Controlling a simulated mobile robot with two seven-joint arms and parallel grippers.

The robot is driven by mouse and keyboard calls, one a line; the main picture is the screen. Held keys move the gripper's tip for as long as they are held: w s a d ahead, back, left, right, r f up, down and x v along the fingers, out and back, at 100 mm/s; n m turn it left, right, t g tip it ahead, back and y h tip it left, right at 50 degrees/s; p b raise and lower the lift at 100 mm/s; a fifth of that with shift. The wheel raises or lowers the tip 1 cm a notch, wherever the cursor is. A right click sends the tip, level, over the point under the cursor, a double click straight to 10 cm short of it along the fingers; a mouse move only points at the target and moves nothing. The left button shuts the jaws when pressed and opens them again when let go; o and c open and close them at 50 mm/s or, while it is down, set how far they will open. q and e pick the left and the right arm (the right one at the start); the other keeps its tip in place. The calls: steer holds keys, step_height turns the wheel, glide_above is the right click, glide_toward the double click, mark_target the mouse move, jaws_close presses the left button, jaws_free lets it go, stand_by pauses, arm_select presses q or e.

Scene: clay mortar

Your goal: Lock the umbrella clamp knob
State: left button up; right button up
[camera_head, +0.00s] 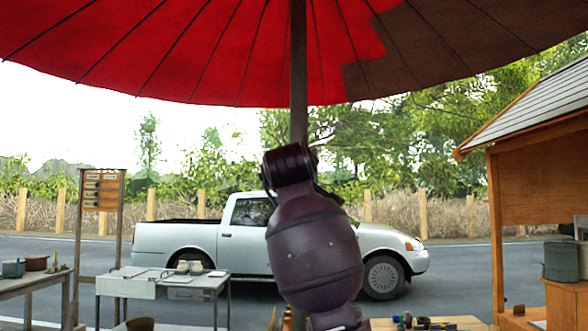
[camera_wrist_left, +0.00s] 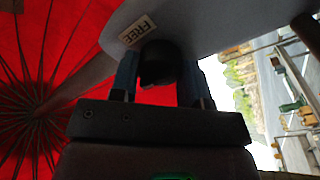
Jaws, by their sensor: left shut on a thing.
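In the left wrist view, my left gripper (camera_wrist_left: 158,76) is shut on a dark rounded knob (camera_wrist_left: 160,60), with one bluish finger on each side of it. The knob sits against a smooth grey rounded surface (camera_wrist_left: 225,22) that carries a small "FREE" label (camera_wrist_left: 138,31). The umbrella's red canopy (camera_wrist_left: 70,30) and its pole (camera_wrist_left: 82,82) show to the left. In the head view, the red canopy (camera_head: 200,50) spans the top and the brown pole (camera_head: 298,80) drops behind my purple arm. The knob and my left gripper are hidden there. My right gripper is out of view.
A table (camera_head: 165,285) with cups stands at left, with another table (camera_head: 30,285) at the far left edge. A wooden stall (camera_head: 540,180) stands at right. A white pickup (camera_head: 200,240) is on the road behind. A low wooden surface (camera_head: 465,322) with small items lies at the bottom.

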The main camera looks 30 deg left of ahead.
arm_select(q)
steer(key=shift+n, duration=0.5)
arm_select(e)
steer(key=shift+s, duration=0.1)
arm_select(q)
steer(key=o, duration=0.9)
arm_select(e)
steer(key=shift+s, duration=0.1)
